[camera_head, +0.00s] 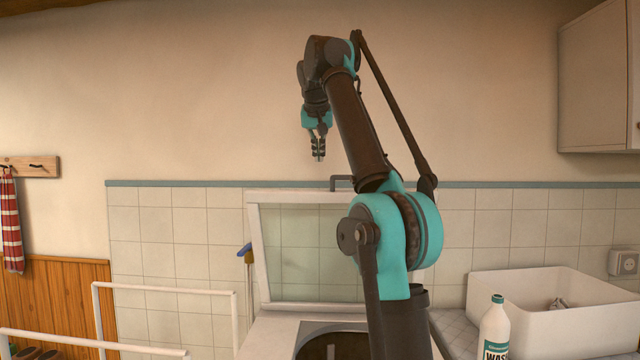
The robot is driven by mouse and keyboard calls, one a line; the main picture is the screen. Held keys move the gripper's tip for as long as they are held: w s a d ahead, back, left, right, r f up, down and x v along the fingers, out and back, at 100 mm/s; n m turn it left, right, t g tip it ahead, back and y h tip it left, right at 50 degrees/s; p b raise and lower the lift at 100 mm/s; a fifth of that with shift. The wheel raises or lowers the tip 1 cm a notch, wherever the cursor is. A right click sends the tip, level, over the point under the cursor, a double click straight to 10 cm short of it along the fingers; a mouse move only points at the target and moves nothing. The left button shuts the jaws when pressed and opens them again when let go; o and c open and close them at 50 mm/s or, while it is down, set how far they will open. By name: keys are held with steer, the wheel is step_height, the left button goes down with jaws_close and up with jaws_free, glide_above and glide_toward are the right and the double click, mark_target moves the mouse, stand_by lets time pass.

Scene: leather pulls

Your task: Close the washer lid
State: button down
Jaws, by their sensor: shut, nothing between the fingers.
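The washer lid (254,252) stands raised, close to upright, at the back of the washer. It has a white frame and a see-through panel, with a dark handle (342,183) at its top edge. The white washer top (271,334) shows below it, with the dark round drum opening uncovered. My gripper (319,158) is shut and empty, pointing down, and appears above the lid's top edge, apart from it. My arm hides the lid's right part and some of the opening.
A white sink (545,315) stands at the right, with a white washing bottle (495,329) in front of it. A wall cabinet (595,82) hangs at upper right. White rails (165,288) stand at the left. The air around my gripper is clear.

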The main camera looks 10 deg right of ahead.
steer(key=x, duration=0.3)
steer(key=s+x, duration=0.1)
steer(key=x, duration=0.2)
steer(key=f+x, duration=0.1)
steer(key=x, duration=0.2)
steer(key=shift+s+a+f, duration=0.1)
steer(key=shift+a, duration=0.05)
steer(key=shift+s+a+f, duration=0.1)
steer(key=shift+s+f, duration=0.1)
steer(key=shift+s, duration=0.3)
steer(key=shift+s+a+f, duration=0.1)
steer(key=shift+s+f, duration=0.15)
steer(key=shift+s, duration=0.25)
steer(key=shift+s, duration=0.1)
